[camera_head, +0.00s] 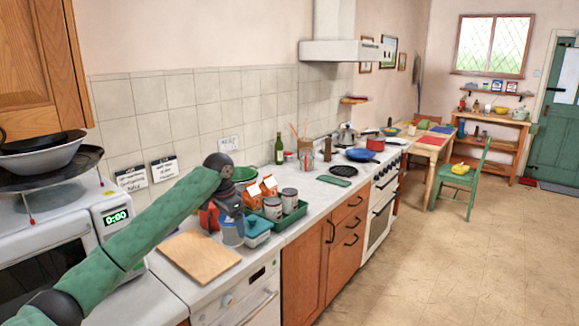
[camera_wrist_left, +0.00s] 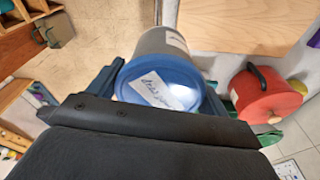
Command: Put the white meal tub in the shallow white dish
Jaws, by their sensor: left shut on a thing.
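My left gripper (camera_head: 232,226) is shut on a tub with a blue lid. In the left wrist view this tub (camera_wrist_left: 165,84) lies between the two fingers (camera_wrist_left: 160,90); its lid carries a white handwritten label that I cannot read surely, and its body looks pale grey. In the head view the tub (camera_head: 232,236) shows below the gripper, near the front edge of the counter, between the wooden board and the green tray. I cannot tell whether it touches the counter. I cannot make out a shallow white dish with certainty. My right gripper is not in view.
A wooden board (camera_head: 198,258) lies left of the tub. A green tray (camera_head: 291,219) with jars and cartons stands to the right, with a teal-lidded box (camera_head: 257,227) close by. Counter (camera_head: 318,199) farther right is partly clear.

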